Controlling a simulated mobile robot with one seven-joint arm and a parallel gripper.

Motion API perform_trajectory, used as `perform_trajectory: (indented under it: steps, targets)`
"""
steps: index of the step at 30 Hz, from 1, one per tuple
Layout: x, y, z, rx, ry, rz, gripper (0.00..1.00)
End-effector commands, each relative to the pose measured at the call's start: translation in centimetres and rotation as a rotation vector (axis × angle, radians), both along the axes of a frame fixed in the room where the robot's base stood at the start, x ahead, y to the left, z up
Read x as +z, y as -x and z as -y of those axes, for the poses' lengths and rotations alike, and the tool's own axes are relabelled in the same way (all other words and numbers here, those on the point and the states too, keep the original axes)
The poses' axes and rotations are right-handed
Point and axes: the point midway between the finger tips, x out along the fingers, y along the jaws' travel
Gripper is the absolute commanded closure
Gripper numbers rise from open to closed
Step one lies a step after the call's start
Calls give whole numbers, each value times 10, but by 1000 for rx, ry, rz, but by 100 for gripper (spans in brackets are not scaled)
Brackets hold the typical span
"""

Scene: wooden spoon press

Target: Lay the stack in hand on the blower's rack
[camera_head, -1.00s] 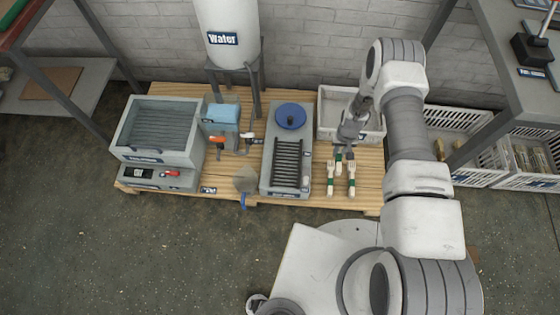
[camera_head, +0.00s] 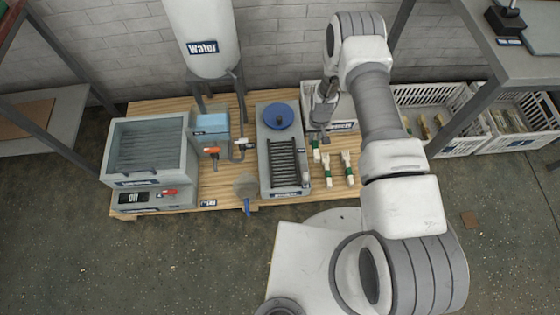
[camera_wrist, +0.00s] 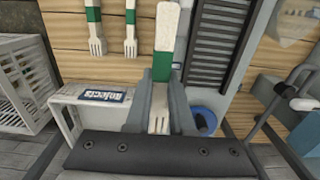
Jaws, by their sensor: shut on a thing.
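My gripper (camera_head: 319,133) is shut on a stack of wooden forks (camera_wrist: 167,30) with a green band; the stack also shows in the head view (camera_head: 316,152). In the wrist view the stack stands between the two fingers (camera_wrist: 160,100), tines toward the palm and handles pointing away. The blower (camera_head: 264,187) is a grey box with a blue round part (camera_head: 278,116) at its back. Its black slatted rack (camera_head: 283,165) is empty. The rack (camera_wrist: 217,45) lies just right of the held stack in the wrist view. The stack appears apart from the rack.
Two more green-banded fork stacks (camera_head: 327,172) (camera_head: 348,168) lie on the wooden pallet right of the blower. A pale Rejects bin (camera_wrist: 62,112) stands behind them. A grey open-topped machine (camera_head: 150,150), a water tank (camera_head: 205,40) and a hose valve are left of the blower.

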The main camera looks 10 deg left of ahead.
Motion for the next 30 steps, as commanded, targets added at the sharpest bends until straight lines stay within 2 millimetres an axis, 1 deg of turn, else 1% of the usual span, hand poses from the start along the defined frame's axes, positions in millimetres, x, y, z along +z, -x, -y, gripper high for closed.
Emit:
perform_trajectory:
  steps: [4, 12, 15, 18, 23, 27, 30]
  targets:
    - [-17, 10, -22, 7, 1, -3, 100]
    - [-55, 32, -79, 7, 0, -1, 100]
    - [-64, 37, -95, 4, 0, 0, 100]
    - [-69, 41, -103, 4, 0, -1, 100]
    - [-76, 42, -107, 0, 0, -1, 100]
    - [-98, 42, -106, 0, 1, -2, 100]
    - [-110, 41, -107, 1, 0, 0, 100]
